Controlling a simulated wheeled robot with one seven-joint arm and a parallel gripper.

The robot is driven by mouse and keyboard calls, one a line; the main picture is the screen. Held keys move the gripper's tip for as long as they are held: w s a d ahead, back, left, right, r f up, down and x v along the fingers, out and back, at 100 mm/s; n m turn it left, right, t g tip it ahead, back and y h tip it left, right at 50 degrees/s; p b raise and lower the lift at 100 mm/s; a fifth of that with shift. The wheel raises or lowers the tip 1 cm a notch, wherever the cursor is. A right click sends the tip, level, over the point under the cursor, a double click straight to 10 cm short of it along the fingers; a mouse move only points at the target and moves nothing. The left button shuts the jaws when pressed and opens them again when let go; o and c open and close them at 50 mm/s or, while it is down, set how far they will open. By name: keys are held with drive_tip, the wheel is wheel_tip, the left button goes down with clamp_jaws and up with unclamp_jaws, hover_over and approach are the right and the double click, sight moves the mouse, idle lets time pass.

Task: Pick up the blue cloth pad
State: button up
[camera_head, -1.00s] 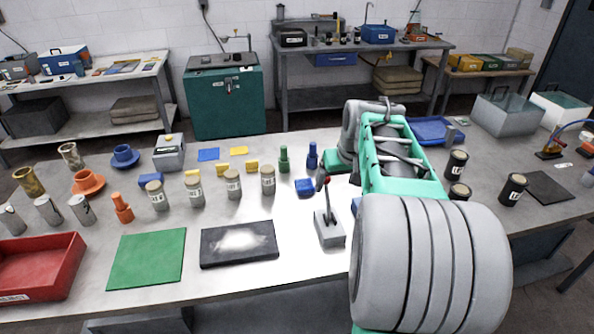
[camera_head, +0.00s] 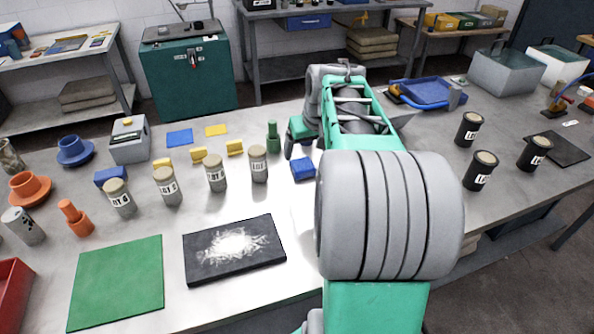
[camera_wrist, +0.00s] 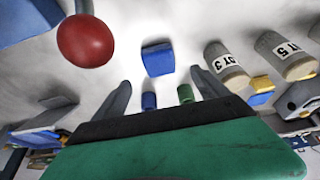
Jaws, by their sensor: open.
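A small, thick blue pad (camera_head: 303,168) lies on the metal bench just left of my arm in the head view; I take it as the blue cloth pad. In the wrist view the blue pad (camera_wrist: 158,58) lies beyond the fingertips, roughly between them and apart from them. My gripper (camera_wrist: 160,84) is open and empty, its two dark fingers spread. In the head view my gripper is mostly hidden behind my arm.
A red lever knob (camera_wrist: 85,40) stands close by at upper left in the wrist view. A green bottle (camera_head: 273,136) and a grey canister (camera_head: 258,164) stand near the pad. A flat blue sheet (camera_head: 180,138) and a black slab (camera_head: 235,250) lie to the left.

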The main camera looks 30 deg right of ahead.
sight(302, 164)
drive_tip(key=p+x, duration=0.1)
drive_tip(key=x, duration=0.6)
drive_tip(key=shift+w+f, duration=0.2)
drive_tip(key=shift+f, duration=0.1)
drive_tip(key=c, duration=1.5)
drive_tip(key=shift+o, duration=0.2)
drive_tip(key=shift+r, duration=0.1)
wheel_tip(302, 164, up, 10)
drive_tip(key=o, duration=0.8)
drive_tip(key=c, duration=0.6)
drive_tip(key=shift+c, duration=0.2)
